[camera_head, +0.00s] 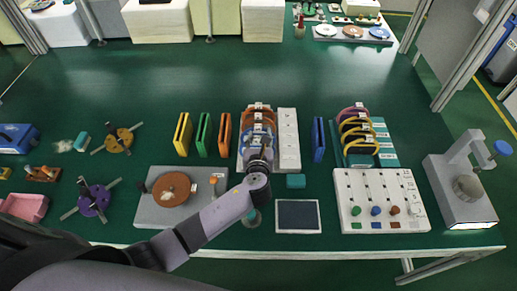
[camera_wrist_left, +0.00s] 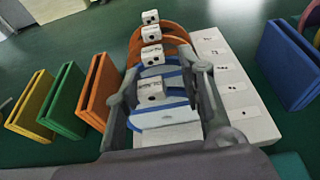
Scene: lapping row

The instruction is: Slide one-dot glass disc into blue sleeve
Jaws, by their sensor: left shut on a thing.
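My left gripper (camera_wrist_left: 165,92) is at the front of the disc rack (camera_wrist_left: 255,125), shut on the white tab (camera_wrist_left: 152,90) of the front, blue-edged disc (camera_wrist_left: 175,117). The tab carries dark markings too small to count surely, so I cannot tell if this is the one-dot disc. The disc seems to be in or just over its rack place. In the head view the left gripper (camera_head: 259,163) hides part of the rack. The blue sleeve (camera_head: 318,140) stands upright to the right of the rack, apart from it; it also shows in the left wrist view (camera_wrist_left: 290,65).
Yellow (camera_head: 183,134), green (camera_head: 203,134) and orange (camera_head: 224,134) sleeves stand left of the rack. More discs with tabs stand behind the held one. A second disc rack (camera_head: 385,155) is right of the blue sleeve. A dark pad (camera_head: 298,216) lies in front.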

